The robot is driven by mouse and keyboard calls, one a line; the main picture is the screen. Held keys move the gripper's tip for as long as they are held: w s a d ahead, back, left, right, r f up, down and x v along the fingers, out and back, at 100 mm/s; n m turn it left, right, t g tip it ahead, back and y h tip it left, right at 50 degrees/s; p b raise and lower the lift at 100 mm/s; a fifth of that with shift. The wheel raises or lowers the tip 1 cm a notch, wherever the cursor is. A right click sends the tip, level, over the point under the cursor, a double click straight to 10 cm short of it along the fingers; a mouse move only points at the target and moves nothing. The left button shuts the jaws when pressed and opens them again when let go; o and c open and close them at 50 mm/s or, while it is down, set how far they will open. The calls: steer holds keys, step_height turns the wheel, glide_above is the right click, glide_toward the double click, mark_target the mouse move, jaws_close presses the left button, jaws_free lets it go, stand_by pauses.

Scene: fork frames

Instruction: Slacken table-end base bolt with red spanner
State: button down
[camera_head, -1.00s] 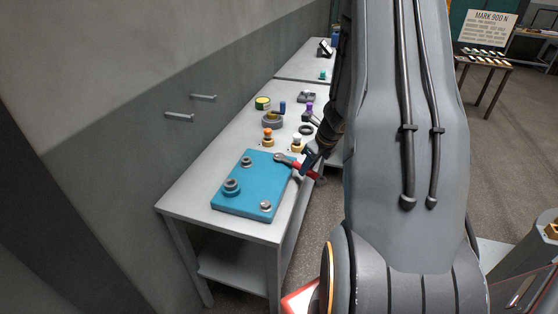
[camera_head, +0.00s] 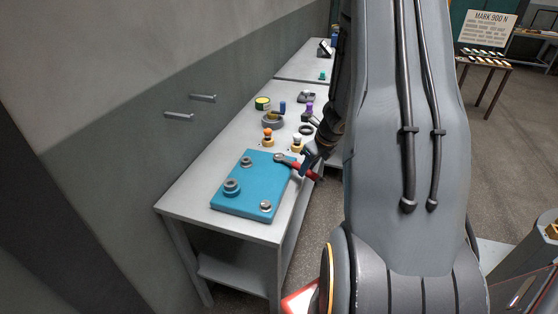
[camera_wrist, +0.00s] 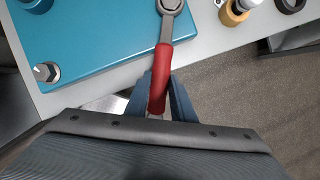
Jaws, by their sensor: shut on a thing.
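A blue base plate (camera_head: 247,188) lies on the near end of the grey table, with bolts near its corners. One bolt (camera_head: 265,205) at the near right corner is bare; it shows as a hex head in the wrist view (camera_wrist: 47,72). My gripper (camera_head: 309,163) is shut on the red handle of the spanner (camera_wrist: 161,75), just off the plate's right edge. The spanner's grey ring end (camera_wrist: 170,5) is over the plate's far right corner and appears to be around a bolt head there. The top of that end is cut off in the wrist view.
A larger round collar (camera_head: 231,187) and another bolt (camera_head: 246,161) stand on the plate's left side. An orange-topped piece (camera_head: 268,137) and a white-topped piece (camera_head: 297,142) stand just behind the plate. The wall is at left; open floor is at right.

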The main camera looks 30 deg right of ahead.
steer(key=shift+r+p, duration=1.15)
steer(key=shift+p, duration=0.2)
stand_by(1.6)
steer(key=shift+r, duration=0.35)
steer(key=shift+r+p, duration=0.35)
steer(key=shift+r, duration=0.8)
step_height(320, 180, up, 4)
steer(key=shift+f, duration=0.1)
stand_by(0.3)
